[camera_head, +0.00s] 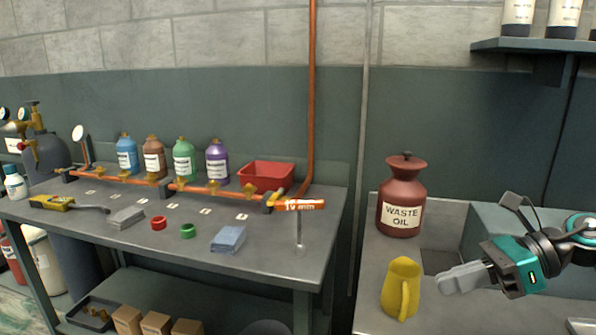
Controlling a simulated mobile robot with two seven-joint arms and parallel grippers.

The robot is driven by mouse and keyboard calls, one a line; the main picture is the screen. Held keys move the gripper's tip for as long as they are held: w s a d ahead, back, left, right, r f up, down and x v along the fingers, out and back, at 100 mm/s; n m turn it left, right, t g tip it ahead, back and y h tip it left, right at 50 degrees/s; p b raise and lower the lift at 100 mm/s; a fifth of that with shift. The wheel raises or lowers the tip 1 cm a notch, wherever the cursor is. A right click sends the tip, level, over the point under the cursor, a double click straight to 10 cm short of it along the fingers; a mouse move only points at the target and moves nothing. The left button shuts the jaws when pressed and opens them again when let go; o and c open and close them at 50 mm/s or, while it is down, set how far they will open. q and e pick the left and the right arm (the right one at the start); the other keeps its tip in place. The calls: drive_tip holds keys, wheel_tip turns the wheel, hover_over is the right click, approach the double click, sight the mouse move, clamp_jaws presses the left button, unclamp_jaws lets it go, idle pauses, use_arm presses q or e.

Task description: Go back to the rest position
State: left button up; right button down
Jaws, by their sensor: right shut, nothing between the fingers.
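My right gripper (452,280) is at the right of the head view, its arm coming in from the right edge. Its pale fingers point left and are shut with nothing between them. The fingertips are just right of a yellow jug (403,290), apart from it as far as I can see. My left gripper is not in view.
A brown-red waste oil jar (402,200) stands on the grey counter (372,312) behind the jug. The left bench (160,245) holds several bottles, a red bin (266,177), an orange tube (300,204) and a blue cloth stack (228,239). A shelf (530,45) is at upper right.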

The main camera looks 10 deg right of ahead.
drive_tip(key=w+a+f+m+t+p, duration=0.1)
drive_tip(key=a+f+m+t, duration=0.4)
drive_tip(key=m, duration=0.7)
drive_tip(key=w+a+f+m+t+p, duration=0.1)
drive_tip(key=a+f+m+t, duration=0.25)
drive_tip(key=m+t, duration=0.6)
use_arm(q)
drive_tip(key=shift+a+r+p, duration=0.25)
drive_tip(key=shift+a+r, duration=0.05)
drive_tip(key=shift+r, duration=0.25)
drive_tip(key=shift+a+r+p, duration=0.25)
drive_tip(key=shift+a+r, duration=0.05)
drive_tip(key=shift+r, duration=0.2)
use_arm(e)
drive_tip(key=s+a+f+m+g+h, duration=0.1)
drive_tip(key=s+f+m+g+h, duration=0.2)
drive_tip(key=m, duration=0.9)
drive_tip(key=s+a+f+m+g+h, duration=0.1)
drive_tip(key=s+f+m+g+h, duration=0.2)
drive_tip(key=s+f+m+h, duration=0.4)
drive_tip(key=s+f+m, duration=0.4)
drive_tip(key=f+m, duration=0.1)
drive_tip(key=f, duration=0.3)
drive_tip(key=shift+s+f+g, duration=0.3)
drive_tip(key=shift+f+g, duration=0.05)
drive_tip(key=shift+f, duration=0.05)
